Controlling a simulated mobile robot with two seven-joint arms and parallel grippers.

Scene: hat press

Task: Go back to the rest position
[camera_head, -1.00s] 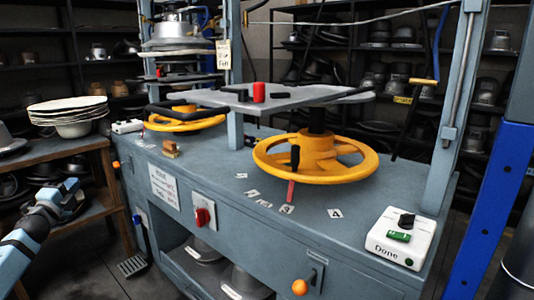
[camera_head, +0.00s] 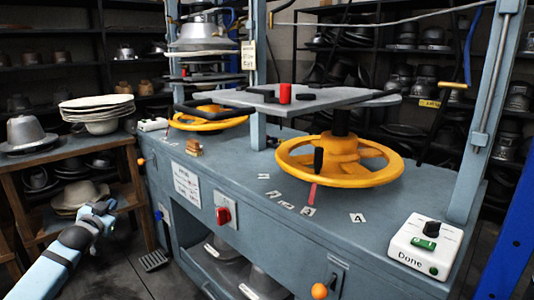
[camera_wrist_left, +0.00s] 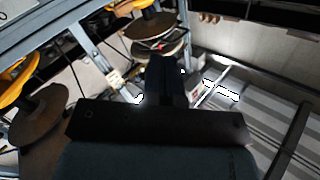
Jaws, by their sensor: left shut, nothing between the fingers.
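My left arm comes in from the lower left in the head view. Its gripper (camera_head: 100,210) is in front of the wooden shelf, left of the press bench, and touches nothing that I can see. In the left wrist view the dark fingers (camera_wrist_left: 168,78) are together and empty. My right gripper is in neither view. The blue-grey hat press bench (camera_head: 262,178) stands ahead, with a yellow handwheel (camera_head: 340,172) under a grey plate (camera_head: 345,97).
A control box (camera_head: 424,244) marked "Done" sits on the bench's near right corner. A wooden shelf (camera_head: 70,157) at left holds stacked pale hats (camera_head: 97,107) and a metal hat form (camera_head: 27,133). A pedal (camera_head: 155,260) lies on the open floor between shelf and bench.

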